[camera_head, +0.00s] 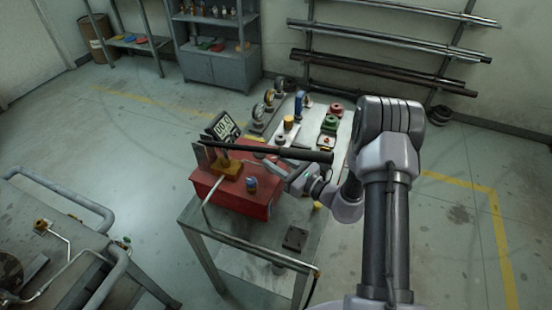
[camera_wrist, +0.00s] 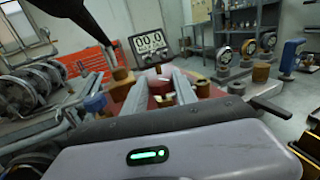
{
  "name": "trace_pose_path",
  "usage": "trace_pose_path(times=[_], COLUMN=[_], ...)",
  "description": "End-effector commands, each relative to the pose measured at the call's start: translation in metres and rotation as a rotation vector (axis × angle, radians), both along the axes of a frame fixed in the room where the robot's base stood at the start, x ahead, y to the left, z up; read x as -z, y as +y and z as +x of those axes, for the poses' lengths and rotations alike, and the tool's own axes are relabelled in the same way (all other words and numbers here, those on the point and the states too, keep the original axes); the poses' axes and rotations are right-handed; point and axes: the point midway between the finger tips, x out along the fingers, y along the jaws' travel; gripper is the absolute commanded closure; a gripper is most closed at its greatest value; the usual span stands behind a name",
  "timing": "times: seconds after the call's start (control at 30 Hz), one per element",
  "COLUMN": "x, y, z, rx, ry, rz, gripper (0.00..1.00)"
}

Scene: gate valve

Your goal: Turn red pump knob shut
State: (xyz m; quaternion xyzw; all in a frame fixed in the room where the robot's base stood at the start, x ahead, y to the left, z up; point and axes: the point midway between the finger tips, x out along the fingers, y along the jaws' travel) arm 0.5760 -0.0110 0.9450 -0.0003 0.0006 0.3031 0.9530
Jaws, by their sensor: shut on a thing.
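The red pump (camera_head: 232,197) is a box on a grey metal table, with a long black lever (camera_head: 285,152) over it. My gripper (camera_head: 268,172) reaches in from the right over the pump's top. In the wrist view the gripper's two grey fingers (camera_wrist: 165,88) are closed around a small red knob (camera_wrist: 158,85) with brass by it. The fingers hide part of the knob, and its turn angle cannot be read. The knob is not clear in the head view. A blue knob (camera_head: 251,184) stands left of the fingers in the wrist view (camera_wrist: 95,103).
A digital display (camera_head: 223,127) stands behind the pump. A brass block (camera_head: 227,168) sits on the pump's top under the lever. Gauges and valves (camera_head: 330,123) crowd the table's back part. A dark plate (camera_head: 295,238) lies at the front.

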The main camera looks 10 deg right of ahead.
Motion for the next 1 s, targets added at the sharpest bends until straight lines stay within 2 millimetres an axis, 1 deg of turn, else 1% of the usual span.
trace_pose_path(times=[0.3, 0.5, 0.7, 1.0], x=[0.0014, 0.0010, 0.0008, 0.0007], y=[0.0057, 0.0072, 0.0073, 0.0070], z=[-0.0030, -0.0032, -0.0031, -0.0030], rx=[0.247, 0.364, 0.438, 0.475], ry=[0.003, 0.002, 0.001, 0.000], rz=[0.000, -0.001, -0.002, 0.000], gripper=[1.00, 1.00, 1.00, 1.00])
